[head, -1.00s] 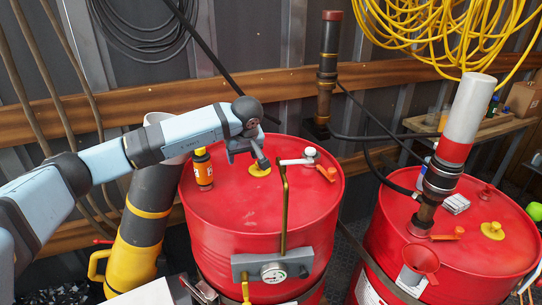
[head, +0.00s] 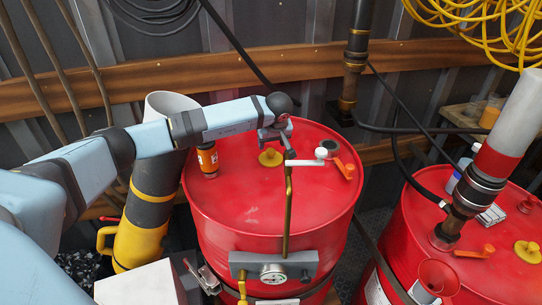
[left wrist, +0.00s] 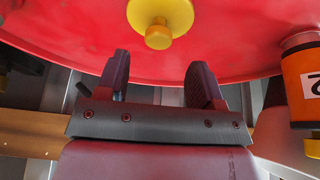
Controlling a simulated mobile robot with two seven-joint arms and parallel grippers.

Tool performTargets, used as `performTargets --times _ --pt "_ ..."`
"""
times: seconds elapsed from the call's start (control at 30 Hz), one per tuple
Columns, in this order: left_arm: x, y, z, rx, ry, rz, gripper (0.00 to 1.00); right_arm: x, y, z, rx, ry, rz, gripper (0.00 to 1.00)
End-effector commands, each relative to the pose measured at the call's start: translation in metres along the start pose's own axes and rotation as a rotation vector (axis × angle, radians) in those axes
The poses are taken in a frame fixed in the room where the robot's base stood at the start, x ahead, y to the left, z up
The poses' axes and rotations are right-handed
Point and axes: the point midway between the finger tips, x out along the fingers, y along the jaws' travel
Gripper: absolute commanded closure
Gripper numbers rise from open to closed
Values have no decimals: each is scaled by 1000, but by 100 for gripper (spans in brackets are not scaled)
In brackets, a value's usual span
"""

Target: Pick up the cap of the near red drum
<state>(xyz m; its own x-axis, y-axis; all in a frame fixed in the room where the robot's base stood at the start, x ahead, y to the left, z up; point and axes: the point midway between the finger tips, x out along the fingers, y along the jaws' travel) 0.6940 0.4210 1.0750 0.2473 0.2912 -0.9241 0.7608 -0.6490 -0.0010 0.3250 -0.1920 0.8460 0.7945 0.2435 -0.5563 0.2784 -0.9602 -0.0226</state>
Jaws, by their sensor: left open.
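The near red drum (head: 235,222) stands in the middle of the head view. Its yellow cap (head: 271,158) sits on the drum top, left of the white valve fitting. The cap also shows in the left wrist view (left wrist: 160,16), at the top edge and partly cut off, with a round knob. My left gripper (head: 288,148) is over the drum top, just right of and behind the cap in the head view. In the left wrist view my left gripper (left wrist: 159,75) is open and empty, with the cap beyond its fingertips. My right gripper is not in view.
An orange bottle (head: 207,158) stands on the drum's left rim. A second red drum (head: 410,215) with a tall pipe stands at the right.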

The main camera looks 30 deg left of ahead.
Motion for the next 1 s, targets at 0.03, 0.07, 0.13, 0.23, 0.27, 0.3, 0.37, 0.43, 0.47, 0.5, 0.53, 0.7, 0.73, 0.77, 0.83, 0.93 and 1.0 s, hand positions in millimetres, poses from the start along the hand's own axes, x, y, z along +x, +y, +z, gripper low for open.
performTargets --times 0.03,0.07,0.13,0.23,0.27,0.3,0.37,0.43,0.47,0.5,0.53,0.7,0.73,0.77,0.83,0.93,1.0 --pt "2 0 0 -1 0 1 39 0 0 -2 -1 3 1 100" --pt "4 0 0 0 0 1 39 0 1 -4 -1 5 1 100" --pt "9 0 1 0 -1 -1 39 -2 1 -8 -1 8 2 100" --pt "22 2 2 0 -3 -1 39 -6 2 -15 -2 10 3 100" --pt "28 1 2 0 -3 -3 39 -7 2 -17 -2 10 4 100" --pt "34 2 3 0 -4 -1 39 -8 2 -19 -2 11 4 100" --pt "43 2 2 -1 -2 -1 39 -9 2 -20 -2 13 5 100" --pt "50 2 3 0 -2 0 39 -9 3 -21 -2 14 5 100" --pt "52 2 3 0 -2 0 39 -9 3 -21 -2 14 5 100" --pt "54 2 3 1 -1 0 39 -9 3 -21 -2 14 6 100" --pt "55 2 3 1 -1 0 39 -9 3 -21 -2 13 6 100" --pt "55 2 3 1 0 1 39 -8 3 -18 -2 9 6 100" --pt "55 2 3 1 0 1 41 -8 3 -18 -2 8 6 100" --pt "55 2 3 1 0 1 48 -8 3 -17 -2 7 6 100" --pt "55 2 2 1 0 1 64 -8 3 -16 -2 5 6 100" --pt "55 2 2 1 0 1 87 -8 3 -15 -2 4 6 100" --pt "55 2 2 1 0 1 92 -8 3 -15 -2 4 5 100"
